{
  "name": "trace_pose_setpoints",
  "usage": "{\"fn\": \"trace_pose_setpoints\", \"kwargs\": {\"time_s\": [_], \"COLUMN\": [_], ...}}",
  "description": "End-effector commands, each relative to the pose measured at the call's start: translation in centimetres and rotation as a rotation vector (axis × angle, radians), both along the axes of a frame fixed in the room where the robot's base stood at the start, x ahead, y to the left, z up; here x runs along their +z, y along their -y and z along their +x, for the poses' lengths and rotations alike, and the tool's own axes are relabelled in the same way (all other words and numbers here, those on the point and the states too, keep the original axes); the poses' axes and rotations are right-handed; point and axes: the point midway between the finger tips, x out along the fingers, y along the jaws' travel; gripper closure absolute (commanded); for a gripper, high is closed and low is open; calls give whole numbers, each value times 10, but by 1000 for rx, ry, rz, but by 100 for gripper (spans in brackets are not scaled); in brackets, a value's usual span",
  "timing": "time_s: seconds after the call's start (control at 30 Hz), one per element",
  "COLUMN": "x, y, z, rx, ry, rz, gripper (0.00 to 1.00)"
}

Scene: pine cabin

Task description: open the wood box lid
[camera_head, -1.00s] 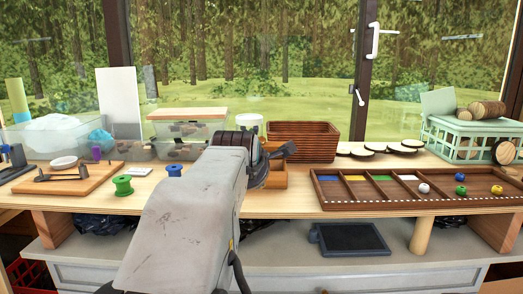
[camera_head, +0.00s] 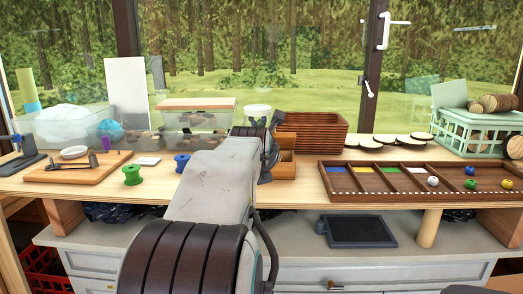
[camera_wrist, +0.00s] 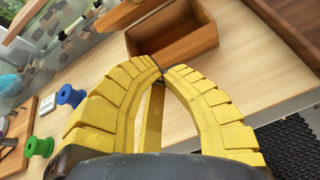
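The small wood box (camera_head: 283,168) stands on the workbench just beyond my gripper (camera_head: 270,148), partly hidden by it in the head view. An upright wood panel (camera_head: 287,140) shows at its back, apparently the raised lid. In the wrist view the wood box (camera_wrist: 188,42) has its hollow inside in sight.
A slatted brown basket (camera_head: 325,132) stands behind the box. Blue (camera_head: 182,163) and green (camera_head: 132,175) spools and clear bins (camera_head: 196,120) are to the left. Bare bench lies in front of the box.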

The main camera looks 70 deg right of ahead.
Motion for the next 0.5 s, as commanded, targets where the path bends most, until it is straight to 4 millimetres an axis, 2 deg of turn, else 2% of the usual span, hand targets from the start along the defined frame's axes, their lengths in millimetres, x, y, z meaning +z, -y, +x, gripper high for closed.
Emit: {"fn": "trace_pose_setpoints", "kwargs": {"time_s": [0.27, 0.3, 0.5], "x": [-20, -10, 4], "y": [42, 45, 57], "z": [11, 10, 9], "rx": [-1, -3, -8], "ry": [0, 1, -2], "rz": [1, -3, -3], "gripper": [100, 100, 100]}}
